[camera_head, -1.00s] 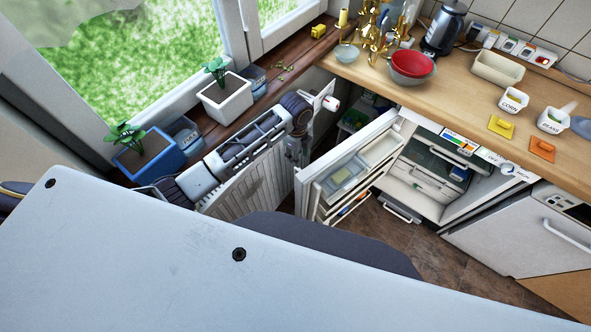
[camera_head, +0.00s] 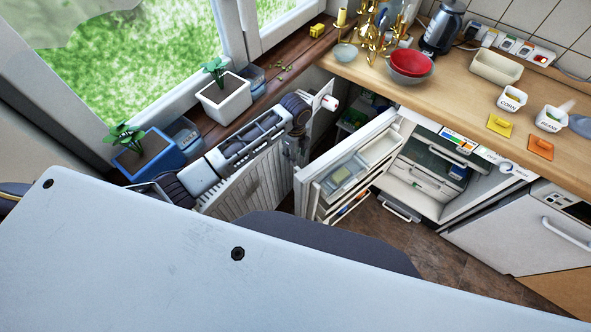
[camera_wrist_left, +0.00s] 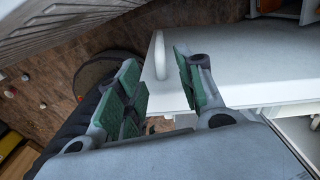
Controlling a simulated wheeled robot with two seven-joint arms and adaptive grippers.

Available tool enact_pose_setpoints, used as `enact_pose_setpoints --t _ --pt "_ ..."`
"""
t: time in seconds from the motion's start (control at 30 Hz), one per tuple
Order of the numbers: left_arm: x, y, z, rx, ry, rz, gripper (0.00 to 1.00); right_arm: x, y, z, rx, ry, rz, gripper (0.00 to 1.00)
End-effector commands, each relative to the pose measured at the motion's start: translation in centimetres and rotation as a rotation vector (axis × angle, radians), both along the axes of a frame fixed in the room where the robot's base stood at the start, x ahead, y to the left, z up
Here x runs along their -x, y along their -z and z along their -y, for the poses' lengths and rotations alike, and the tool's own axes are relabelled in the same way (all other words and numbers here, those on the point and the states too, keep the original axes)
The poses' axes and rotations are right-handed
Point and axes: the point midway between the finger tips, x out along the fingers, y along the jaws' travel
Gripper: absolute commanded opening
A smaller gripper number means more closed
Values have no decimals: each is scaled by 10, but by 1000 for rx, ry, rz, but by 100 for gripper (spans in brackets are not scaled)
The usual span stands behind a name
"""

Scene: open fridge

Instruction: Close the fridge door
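The fridge door (camera_head: 313,200) stands open in the head view, its inner shelves holding boxes and facing right, toward the fridge interior (camera_head: 432,165). My left arm comes in from the left along the window sill. My left gripper (camera_head: 293,155) is at the outer side of the door, small and partly hidden in that view. In the left wrist view, my left gripper (camera_wrist_left: 158,72) is open, with green pads apart. The white door handle (camera_wrist_left: 159,53) shows between the fingertips, beside the white door face (camera_wrist_left: 255,65). Contact cannot be told. My right gripper is not in view.
The wooden counter (camera_head: 455,100) with bowls, kettle and pots runs above the fridge. A radiator (camera_head: 245,180) stands under the sill, close to my left arm. A white dishwasher-like front (camera_head: 500,235) is right of the fridge. Brown floor (camera_head: 400,240) lies before the fridge.

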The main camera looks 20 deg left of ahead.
Motion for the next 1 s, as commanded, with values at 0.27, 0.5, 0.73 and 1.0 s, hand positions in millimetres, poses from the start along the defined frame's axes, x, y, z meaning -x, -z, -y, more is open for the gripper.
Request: enact_pose_setpoints --t 0.27,0.5,0.73,1.0 --pt "1 37 0 -1 0 -4 37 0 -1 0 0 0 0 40" --pt "1 66 0 0 -1 -3 37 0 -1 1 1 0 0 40" --pt "1 91 0 -1 0 -3 37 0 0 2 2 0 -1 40" --pt "1 111 0 0 0 -1 37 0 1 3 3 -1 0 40"
